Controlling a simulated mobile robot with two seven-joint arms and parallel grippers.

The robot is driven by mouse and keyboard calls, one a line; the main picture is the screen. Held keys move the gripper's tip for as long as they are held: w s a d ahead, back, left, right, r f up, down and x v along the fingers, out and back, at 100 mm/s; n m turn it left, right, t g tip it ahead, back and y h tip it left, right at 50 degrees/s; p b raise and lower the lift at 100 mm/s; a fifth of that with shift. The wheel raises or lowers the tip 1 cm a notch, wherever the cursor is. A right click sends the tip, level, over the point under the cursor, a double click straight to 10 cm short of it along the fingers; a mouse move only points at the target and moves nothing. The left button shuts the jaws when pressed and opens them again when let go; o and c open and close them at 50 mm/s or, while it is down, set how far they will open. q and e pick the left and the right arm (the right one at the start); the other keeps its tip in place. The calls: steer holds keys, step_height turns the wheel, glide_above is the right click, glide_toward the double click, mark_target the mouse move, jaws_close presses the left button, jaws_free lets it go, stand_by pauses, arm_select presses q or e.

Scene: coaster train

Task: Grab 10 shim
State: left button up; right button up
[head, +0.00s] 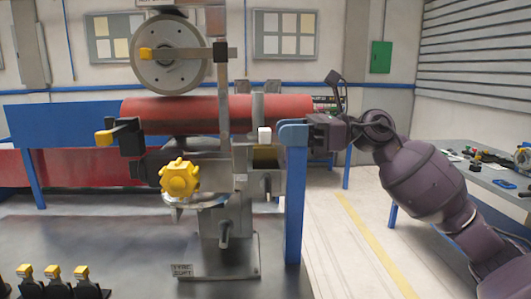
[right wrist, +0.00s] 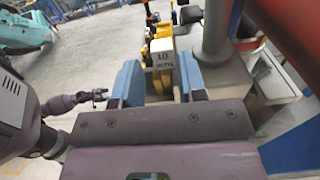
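A white block marked 10 (right wrist: 162,62), which looks like the 10 shim, stands upright in the right wrist view. It also shows in the head view as a small white block (head: 264,135) beside the grey post of the machine. My right gripper (right wrist: 160,82) is open, with one blue finger on each side of the block's near part. A narrow gap shows at the left finger; contact at the right finger is unclear. In the head view my right gripper (head: 282,133) points left, just right of the block. My left gripper (right wrist: 99,94) shows small in the right wrist view.
The machine carries a red roller (head: 185,110), a grey wheel (head: 168,55) and a yellow knob (head: 180,177). A blue post (head: 296,205) stands below my right gripper. Yellow-and-black pieces (head: 54,280) stand at the front left. A cluttered table (head: 480,172) is at right.

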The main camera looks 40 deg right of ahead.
mark_target(264, 129)
steer(key=x, duration=0.3)
steer(key=shift+w+a+r+p, duration=0.15)
steer(key=shift+a+r+p, duration=0.05)
steer(key=shift+r+p, duration=0.15)
steer(key=shift+w+a+f, duration=0.1)
steer(key=shift+w+a, duration=0.25)
steer(key=shift+a, duration=0.15)
arm_select(q)
steer(key=shift+w+r, duration=0.6)
steer(key=shift+r, duration=0.3)
arm_select(e)
jaws_close()
arm_select(q)
steer(key=shift+s+f, duration=0.1)
steer(key=shift+s, duration=0.15)
